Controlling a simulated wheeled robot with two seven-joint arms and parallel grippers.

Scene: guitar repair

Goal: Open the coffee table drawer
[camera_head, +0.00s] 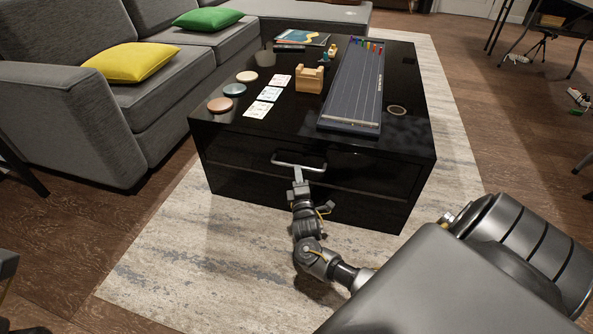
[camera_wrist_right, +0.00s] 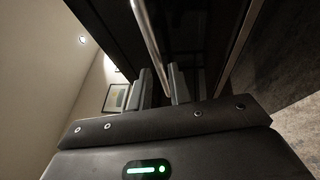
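The black coffee table (camera_head: 395,165) stands on the rug in the head view. Its front drawer (camera_head: 235,158) looks flush with the table front. A silver bar handle (camera_head: 284,163) runs across the drawer front, and it crosses the right wrist view from the top (camera_wrist_right: 149,35). My right gripper (camera_head: 299,177) is at the middle of the handle, seen from above in the head view. My left gripper is not in view.
Coasters (camera_head: 234,89), cards (camera_head: 263,102), a wooden block holder (camera_head: 310,79) and a long dark board game (camera_head: 353,90) lie on the tabletop. A grey sofa (camera_head: 190,70) stands left. The rug (camera_head: 190,245) before the table is clear except for my arm.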

